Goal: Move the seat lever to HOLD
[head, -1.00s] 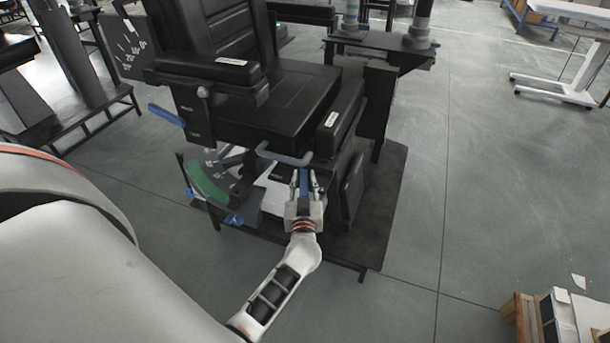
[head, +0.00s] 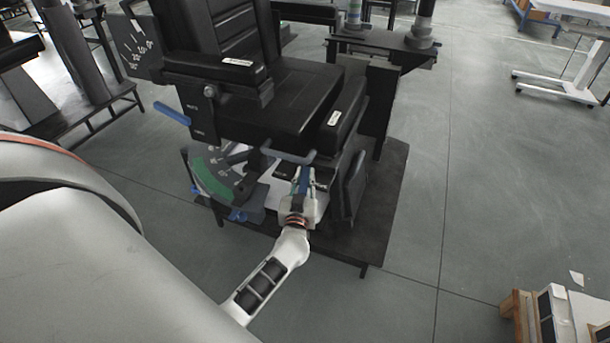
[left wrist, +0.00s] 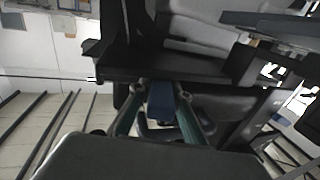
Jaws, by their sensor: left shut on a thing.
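The black seat (head: 290,101) stands on a dark base plate, with short blue handles on and below it. My left gripper (head: 303,180) is below the seat's front edge, shut on an upright blue lever handle (head: 304,174). In the left wrist view, the blue handle (left wrist: 161,102) shows between the two fingers (left wrist: 160,112). Small labels sit beside this lever, but I cannot read them. The lever's lower part is hidden by the gripper. My right gripper is not in view.
A blue handle (head: 172,112) sticks out at the seat's left side. A green-banded dial (head: 212,178) is left of the gripper. Open floor (head: 500,190) lies to the right.

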